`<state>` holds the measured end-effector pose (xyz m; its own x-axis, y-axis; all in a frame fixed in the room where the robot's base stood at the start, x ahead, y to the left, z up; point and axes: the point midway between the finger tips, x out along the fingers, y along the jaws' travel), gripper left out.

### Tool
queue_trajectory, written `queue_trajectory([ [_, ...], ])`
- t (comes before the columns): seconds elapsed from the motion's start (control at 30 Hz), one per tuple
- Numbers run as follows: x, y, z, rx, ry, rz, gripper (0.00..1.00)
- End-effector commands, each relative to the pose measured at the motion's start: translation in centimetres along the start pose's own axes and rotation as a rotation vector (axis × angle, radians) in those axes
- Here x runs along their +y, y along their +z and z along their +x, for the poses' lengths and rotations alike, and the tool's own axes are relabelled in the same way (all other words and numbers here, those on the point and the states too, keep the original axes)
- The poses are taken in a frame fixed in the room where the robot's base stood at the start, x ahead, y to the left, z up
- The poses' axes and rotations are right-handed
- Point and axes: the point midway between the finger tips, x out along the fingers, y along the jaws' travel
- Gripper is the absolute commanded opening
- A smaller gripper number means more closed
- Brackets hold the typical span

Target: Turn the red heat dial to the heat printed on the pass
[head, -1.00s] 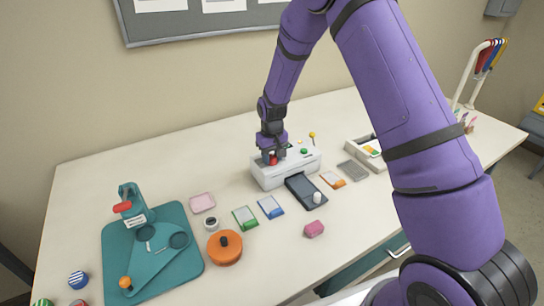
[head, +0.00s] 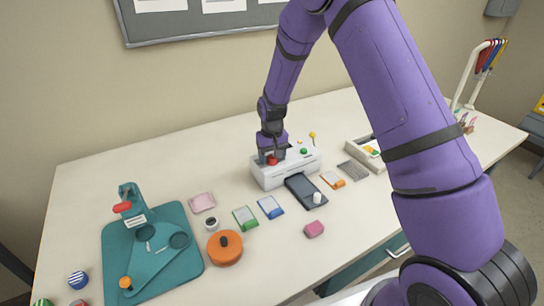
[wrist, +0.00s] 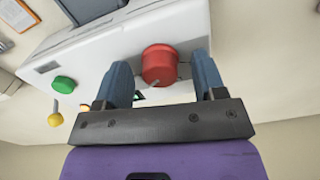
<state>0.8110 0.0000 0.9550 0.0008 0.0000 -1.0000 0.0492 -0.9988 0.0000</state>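The red heat dial (head: 272,160) is on the front left of the white laminator (head: 285,173). In the wrist view the dial (wrist: 159,65) stands between my two fingers, with a gap on each side. My gripper (wrist: 160,70) is open around the dial and does not seem to touch it. In the head view my gripper (head: 271,153) points down at the laminator's left end. Green (head: 245,217), blue (head: 270,207) and orange (head: 333,180) cards lie in front of the laminator. I cannot tell which is the pass, and no print is readable.
A green button (wrist: 64,85) and a yellow-knobbed lever (wrist: 55,119) are beside the dial on the laminator. A dark tray (head: 300,186) sits at its front.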

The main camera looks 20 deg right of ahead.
Motion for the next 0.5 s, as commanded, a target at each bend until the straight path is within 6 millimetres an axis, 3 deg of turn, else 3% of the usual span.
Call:
queue_trajectory([
  [0.27,0.0,0.0,-0.6,0.001,0.000,-0.001,0.64],
  [0.5,0.0,-0.1,-4.4,0.004,0.000,0.000,0.64],
])
